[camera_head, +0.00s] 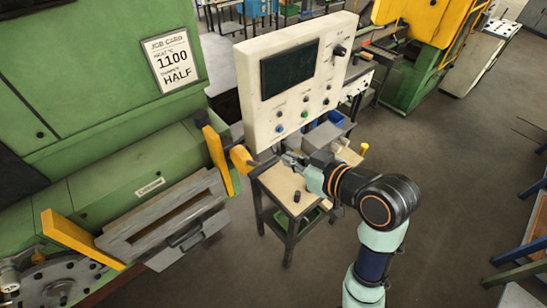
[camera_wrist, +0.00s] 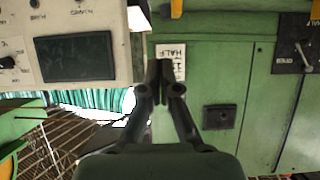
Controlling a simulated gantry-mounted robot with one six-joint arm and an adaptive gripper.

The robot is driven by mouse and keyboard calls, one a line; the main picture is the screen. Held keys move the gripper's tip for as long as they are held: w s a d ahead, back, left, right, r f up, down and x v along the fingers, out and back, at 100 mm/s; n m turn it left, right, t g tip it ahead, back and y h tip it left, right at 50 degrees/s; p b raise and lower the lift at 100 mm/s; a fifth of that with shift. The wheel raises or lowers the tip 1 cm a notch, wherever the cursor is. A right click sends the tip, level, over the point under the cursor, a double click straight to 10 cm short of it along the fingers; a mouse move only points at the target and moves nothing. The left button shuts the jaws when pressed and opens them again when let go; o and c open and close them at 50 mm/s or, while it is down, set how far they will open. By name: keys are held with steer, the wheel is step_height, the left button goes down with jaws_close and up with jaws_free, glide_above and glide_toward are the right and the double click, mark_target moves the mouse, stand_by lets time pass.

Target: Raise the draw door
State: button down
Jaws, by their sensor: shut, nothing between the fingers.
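A grey slotted door-like plate (camera_head: 165,215) with a dark bar handle (camera_head: 186,235) sits low on the front of the green furnace in the head view, between two yellow side pieces (camera_head: 68,238). It looks like the draw door, and I cannot tell how far it is raised. My gripper (camera_head: 262,166) is to the right of it, apart from the handle, near a short yellow piece (camera_head: 241,160). I cannot tell if it touches that piece. In the wrist view my gripper (camera_wrist: 159,66) has its dark fingers together and empty, and the door cannot be made out.
A white control panel (camera_head: 291,80) with a dark screen and buttons stands behind my gripper. A small wooden-topped table (camera_head: 284,190) is below it. A job card (camera_head: 171,60) reads 1100 and HALF. Open floor (camera_head: 450,170) lies to the right.

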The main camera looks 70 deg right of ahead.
steer(key=p, duration=0.1)
glide_above(270, 162)
steer(key=a, duration=0.2)
step_height(270, 162, down, 4)
steer(key=f, duration=0.2)
steer(key=f+p, duration=0.1)
steer(key=f, duration=0.1)
steer(key=shift+s+d, duration=0.25)
steer(key=shift+f, duration=0.1)
